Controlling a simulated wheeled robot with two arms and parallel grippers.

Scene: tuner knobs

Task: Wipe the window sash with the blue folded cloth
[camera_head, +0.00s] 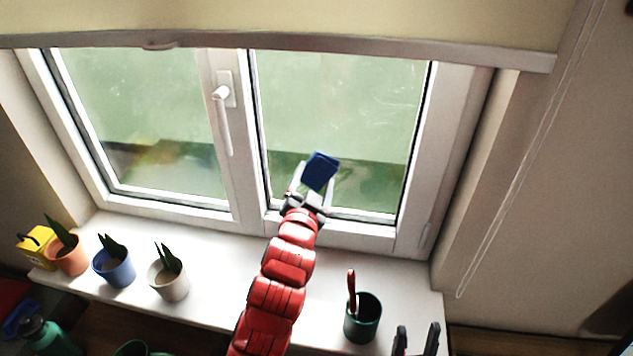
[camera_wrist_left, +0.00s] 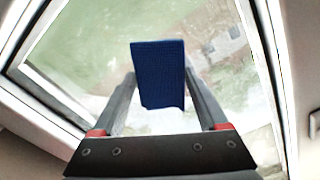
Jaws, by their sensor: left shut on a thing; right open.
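The blue folded cloth (camera_head: 320,171) is held up in front of the right window sash (camera_head: 414,160) in the head view, over the lower part of its glass. My left gripper (camera_head: 312,184) is shut on the cloth. In the left wrist view the cloth (camera_wrist_left: 160,75) stands between the two fingers, with the glass behind it. I cannot tell whether the cloth touches the glass. My right gripper (camera_head: 416,340) is open and empty at the bottom edge of the head view; only its fingertips show.
Potted plants stand on the sill's left: an orange pot (camera_head: 68,260), a blue pot (camera_head: 114,270) and a white pot (camera_head: 168,280). A dark green cup (camera_head: 363,320) with a red-handled tool stands right of my left arm. A window handle (camera_head: 223,120) projects from the frame. A blind hangs above.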

